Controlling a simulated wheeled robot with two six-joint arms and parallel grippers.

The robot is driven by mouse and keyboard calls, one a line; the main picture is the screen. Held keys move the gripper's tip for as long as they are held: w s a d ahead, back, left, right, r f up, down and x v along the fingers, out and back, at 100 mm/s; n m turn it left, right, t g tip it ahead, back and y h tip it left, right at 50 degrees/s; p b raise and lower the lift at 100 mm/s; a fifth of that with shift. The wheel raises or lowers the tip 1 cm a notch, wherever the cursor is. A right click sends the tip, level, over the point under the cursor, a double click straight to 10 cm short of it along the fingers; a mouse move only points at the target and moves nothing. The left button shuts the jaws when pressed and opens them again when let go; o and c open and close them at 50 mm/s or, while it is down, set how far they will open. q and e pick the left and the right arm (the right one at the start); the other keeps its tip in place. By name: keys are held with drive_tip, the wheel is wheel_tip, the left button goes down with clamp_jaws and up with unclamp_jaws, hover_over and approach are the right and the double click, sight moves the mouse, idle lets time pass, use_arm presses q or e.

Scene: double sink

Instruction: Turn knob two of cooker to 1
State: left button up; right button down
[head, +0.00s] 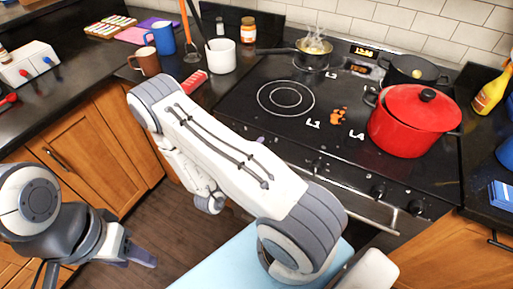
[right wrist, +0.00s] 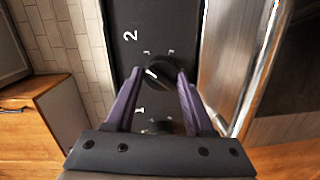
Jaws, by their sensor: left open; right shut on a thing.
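In the right wrist view, a round black knob (right wrist: 158,72) with a pale pointer mark sits on the cooker's dark front panel (right wrist: 128,62). A white "2" is printed beside it and a "1" lies lower down. My right gripper (right wrist: 160,78) has a purple finger on each side of this knob and is shut on it. My left gripper (head: 140,258) is open and empty at the lower left, away from the cooker.
Another knob (right wrist: 162,126) lies between the finger bases. An oven handle (right wrist: 250,75) runs close to the right finger. A red pot (head: 402,130), a frying pan (head: 313,58) and a dark pot (head: 412,66) stand on the hob. A white jar (head: 221,57) and mugs stand left.

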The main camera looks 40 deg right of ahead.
drive_tip(key=shift+m+y, duration=0.3)
drive_tip(key=shift+m, duration=1.3)
drive_tip(key=shift+c, duration=1.4)
unclamp_jaws()
drive_tip(key=b+v, duration=0.1)
drive_tip(key=v, duration=0.9)
drive_tip(key=shift+s+a, duration=0.15)
drive_tip(key=shift+s, duration=0.1)
